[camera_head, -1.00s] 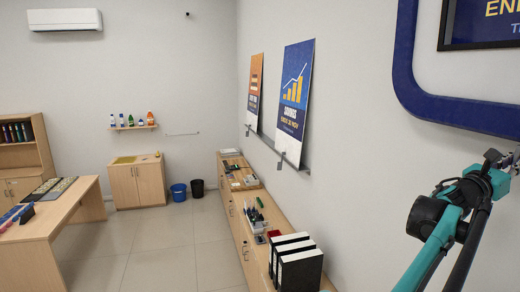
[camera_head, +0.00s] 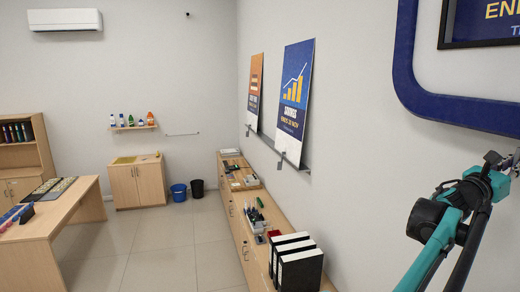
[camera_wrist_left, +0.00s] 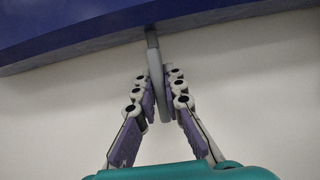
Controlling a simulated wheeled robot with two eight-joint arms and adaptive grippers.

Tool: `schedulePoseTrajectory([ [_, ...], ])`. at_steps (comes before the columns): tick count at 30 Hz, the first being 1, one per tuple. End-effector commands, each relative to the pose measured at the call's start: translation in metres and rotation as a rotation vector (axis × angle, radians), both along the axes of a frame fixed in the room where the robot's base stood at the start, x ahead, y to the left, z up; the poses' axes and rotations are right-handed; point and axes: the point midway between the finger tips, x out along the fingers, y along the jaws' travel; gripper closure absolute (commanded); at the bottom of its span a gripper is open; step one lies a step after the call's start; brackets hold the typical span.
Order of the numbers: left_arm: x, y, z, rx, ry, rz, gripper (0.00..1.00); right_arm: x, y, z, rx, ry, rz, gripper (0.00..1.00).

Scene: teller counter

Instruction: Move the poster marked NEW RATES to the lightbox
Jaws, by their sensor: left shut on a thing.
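The left wrist view shows my left gripper (camera_wrist_left: 161,100) shut on a grey pull tab (camera_wrist_left: 155,68) that hangs below a dark blue edge (camera_wrist_left: 75,52). The head view shows a blue rounded frame (camera_head: 403,65) on the right wall with a dark-bordered panel (camera_head: 447,22) inside, cut off by the picture; it looks like the lightbox. A blue SAVINGS poster (camera_head: 295,85) and an orange poster (camera_head: 255,85) stand on a wall ledge. I cannot read NEW RATES on either.
The grey ledge (camera_head: 262,135) has small clips. Below it a long wooden counter (camera_head: 262,222) holds black binders (camera_head: 302,270), pens and trays. A desk (camera_head: 45,225) stands at left, a cabinet (camera_head: 138,185) and bins (camera_head: 178,192) at the back. The floor between is clear.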

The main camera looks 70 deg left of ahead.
Motion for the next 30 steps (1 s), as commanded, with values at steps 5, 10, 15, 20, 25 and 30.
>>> schedulePoseTrajectory([
  [5,-0.0001,-0.0001,0.0005,0.0,-0.001,0.0,1.0,0.0,0.0,0.0009,0.0,0.0,0.0,0.57],
  [10,-0.0001,-0.0001,0.0003,0.0,-0.001,0.0,1.0,0.0,0.0,0.0006,0.0,0.0,0.0,0.57],
  [15,-0.0001,-0.0001,0.0003,0.0,-0.001,0.0,0.67,0.0,0.0,0.0006,0.0,0.0,0.0,0.57],
  [20,-0.0001,0.0,0.0002,0.0,0.0,0.0,0.66,0.0,0.0,0.0006,0.0,0.0,0.0,0.57],
  [25,0.0001,0.0002,-0.0004,0.0,0.0,0.0,0.45,0.0,0.0,0.0005,0.0,0.0,0.0,0.57],
  [30,0.0001,0.0001,-0.0002,0.0,0.0,0.0,0.45,0.0,0.0,0.0005,0.0,0.0,0.0,0.57],
])
